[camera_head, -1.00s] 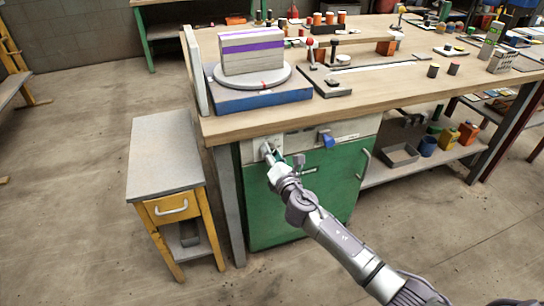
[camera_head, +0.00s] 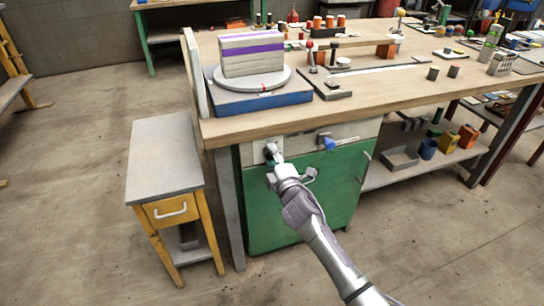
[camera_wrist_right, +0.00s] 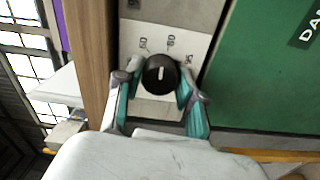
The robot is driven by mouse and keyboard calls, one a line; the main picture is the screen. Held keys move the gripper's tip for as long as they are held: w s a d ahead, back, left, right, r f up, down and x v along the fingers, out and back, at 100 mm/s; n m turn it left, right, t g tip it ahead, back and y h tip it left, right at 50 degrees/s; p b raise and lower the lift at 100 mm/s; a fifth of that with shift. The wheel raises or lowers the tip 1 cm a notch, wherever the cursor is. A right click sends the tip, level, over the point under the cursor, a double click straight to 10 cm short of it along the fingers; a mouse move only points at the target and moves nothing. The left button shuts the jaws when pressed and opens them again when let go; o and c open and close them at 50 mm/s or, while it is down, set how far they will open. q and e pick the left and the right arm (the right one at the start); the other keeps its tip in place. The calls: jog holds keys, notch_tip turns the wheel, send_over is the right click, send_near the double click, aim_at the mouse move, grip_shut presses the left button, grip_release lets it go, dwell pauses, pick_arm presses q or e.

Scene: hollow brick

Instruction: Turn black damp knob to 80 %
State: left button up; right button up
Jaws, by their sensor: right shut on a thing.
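The black damp knob (camera_wrist_right: 160,75) sits on a pale dial plate in the right wrist view, a white line on its face. Printed numbers 60, 80 and 95 show around its upper side. The line points roughly up, toward the gap between 60 and 80; its exact reading is hard to tell. My right gripper (camera_wrist_right: 158,92) has a teal-sided finger on each side of the knob and is shut on it. In the head view, my right gripper (camera_head: 273,161) is at the knob (camera_head: 270,149) on the bench cabinet's front. My left gripper is not in view.
The wooden benchtop (camera_head: 330,110) overhangs above. A small side table (camera_head: 163,155) stands to the left. Open floor lies in front.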

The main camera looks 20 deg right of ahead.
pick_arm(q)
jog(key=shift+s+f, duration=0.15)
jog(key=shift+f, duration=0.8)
pick_arm(e)
jog(key=m, duration=0.2)
jog(key=shift+m, duration=0.3)
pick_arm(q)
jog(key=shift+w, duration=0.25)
pick_arm(e)
jog(key=shift+f, duration=0.1)
jog(key=o, duration=1.1)
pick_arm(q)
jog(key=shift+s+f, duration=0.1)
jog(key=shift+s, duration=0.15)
pick_arm(e)
jog(key=shift+o, duration=0.2)
jog(key=s, duration=1.2)
jog(key=shift+d, duration=0.25)
